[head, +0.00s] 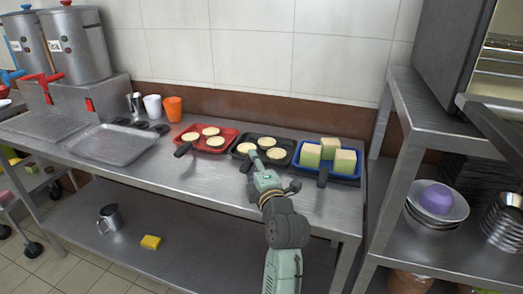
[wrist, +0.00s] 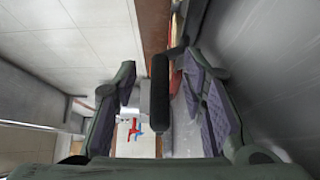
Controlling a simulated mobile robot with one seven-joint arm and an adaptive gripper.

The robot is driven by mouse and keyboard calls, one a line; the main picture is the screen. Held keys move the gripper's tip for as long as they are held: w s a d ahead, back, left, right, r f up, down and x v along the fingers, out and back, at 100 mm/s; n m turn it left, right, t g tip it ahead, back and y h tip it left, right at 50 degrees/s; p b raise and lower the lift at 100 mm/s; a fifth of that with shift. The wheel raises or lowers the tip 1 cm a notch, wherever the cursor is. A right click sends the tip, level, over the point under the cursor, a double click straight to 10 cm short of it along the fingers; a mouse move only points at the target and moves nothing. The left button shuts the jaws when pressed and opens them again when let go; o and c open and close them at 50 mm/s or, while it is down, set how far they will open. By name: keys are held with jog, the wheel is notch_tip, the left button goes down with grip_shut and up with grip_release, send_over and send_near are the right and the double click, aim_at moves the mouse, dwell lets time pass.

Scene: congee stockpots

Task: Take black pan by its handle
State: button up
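The black pan (head: 284,144) sits on the steel counter, between a red pan and a blue tray, with several pale round cakes in it. Its dark handle (head: 246,164) points toward the front-left, partly hidden by my gripper (head: 259,167). In the wrist view a black handle (wrist: 160,95) stands between the two spread fingers of my gripper (wrist: 158,66). There is a visible gap on each side of it. My gripper is open and holds nothing.
A red pan (head: 225,147) with cakes lies left of the black pan. A blue tray (head: 348,177) with pale-topped green blocks lies close on the right. Cups (head: 172,108) and a metal tray (head: 100,148) are farther left. The front counter is mostly clear.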

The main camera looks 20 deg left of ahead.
jog(key=shift+x, duration=0.75)
jog(key=shift+c, duration=0.3)
grip_shut()
jog(key=shift+r, duration=0.15)
